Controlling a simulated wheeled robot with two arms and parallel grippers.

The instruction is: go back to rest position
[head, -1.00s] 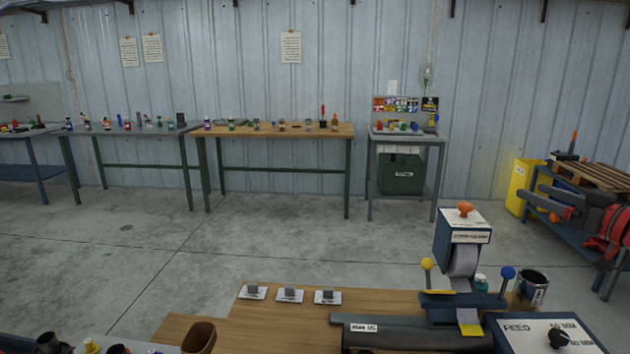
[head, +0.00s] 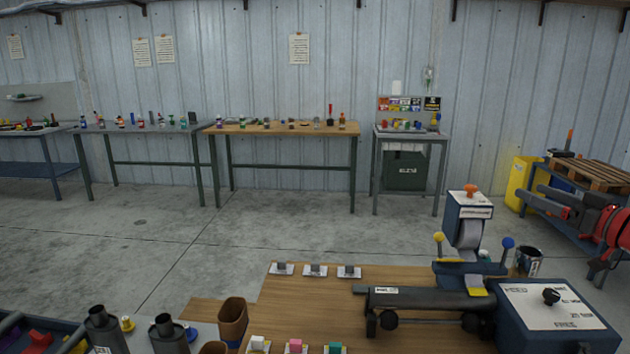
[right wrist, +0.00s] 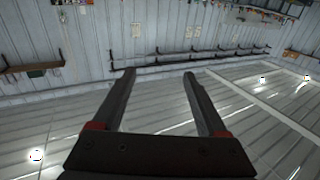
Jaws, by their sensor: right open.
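My right gripper (head: 532,197) is raised at the right edge of the head view, its two dark fingers pointing left. In the right wrist view the gripper (right wrist: 158,74) has its fingers spread wide, with nothing between them. It appears clear of the near workbench (head: 245,297). My left gripper is not in the head view.
The near bench carries a blue machine (head: 555,322) with a dark tube, a dark can (head: 528,261), a brown cup (head: 232,322) and muffler parts (head: 168,336). Behind my right gripper are a yellow cabinet (head: 522,176) and a wooden pallet (head: 590,174). Open floor (head: 130,250) lies beyond.

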